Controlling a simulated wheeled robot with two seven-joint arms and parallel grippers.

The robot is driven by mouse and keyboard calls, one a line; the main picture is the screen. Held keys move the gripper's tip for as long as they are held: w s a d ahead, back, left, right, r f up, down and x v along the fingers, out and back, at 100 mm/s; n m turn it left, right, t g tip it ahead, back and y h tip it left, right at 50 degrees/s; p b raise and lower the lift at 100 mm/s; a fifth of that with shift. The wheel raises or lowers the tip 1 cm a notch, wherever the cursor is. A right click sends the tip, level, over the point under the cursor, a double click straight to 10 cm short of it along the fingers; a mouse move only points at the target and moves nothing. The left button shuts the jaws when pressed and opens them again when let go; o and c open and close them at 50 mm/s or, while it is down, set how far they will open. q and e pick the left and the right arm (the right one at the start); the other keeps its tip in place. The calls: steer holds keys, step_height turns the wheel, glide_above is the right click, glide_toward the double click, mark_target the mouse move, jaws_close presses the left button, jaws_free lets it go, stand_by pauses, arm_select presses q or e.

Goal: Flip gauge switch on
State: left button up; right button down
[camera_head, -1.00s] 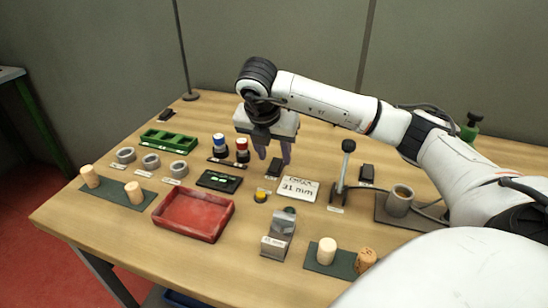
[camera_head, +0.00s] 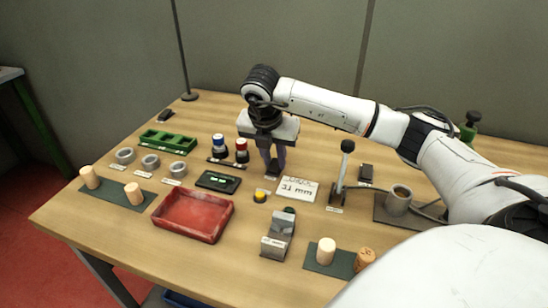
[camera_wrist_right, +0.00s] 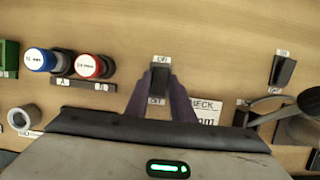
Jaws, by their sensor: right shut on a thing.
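A small dark switch (camera_wrist_right: 160,78) stands upright between my right fingertips in the right wrist view, with one small label above it and one below. My right gripper (camera_wrist_right: 161,84) is shut on it, one purple finger on each side. In the head view the right gripper (camera_head: 274,168) points down at the table, and its fingers mostly hide the switch. Which way the switch is tilted, I cannot tell. A black display box (camera_head: 218,181) with green lit marks lies to the left of the gripper. My left gripper is out of view.
A white card reading mm (camera_head: 297,189) and a black-knobbed lever (camera_head: 346,165) stand to the right. Blue (camera_head: 219,144) and red (camera_head: 241,149) capped items stand left. Another dark switch (camera_head: 366,172) is further right. A red tray (camera_head: 194,238) lies in front.

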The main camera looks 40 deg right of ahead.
steer(key=shift+w+d+r+g+y+p, duration=0.15)
steer(key=shift+d+r+g+y+p, duration=0.15)
steer(key=shift+g+y+p, duration=0.45)
steer(key=shift+w+d+f+y+p, duration=0.2)
steer(key=shift+y+p, duration=0.25)
steer(key=shift+y, duration=0.5)
steer(key=shift+s, duration=0.1)
steer(key=c, duration=1.5)
jaws_free()
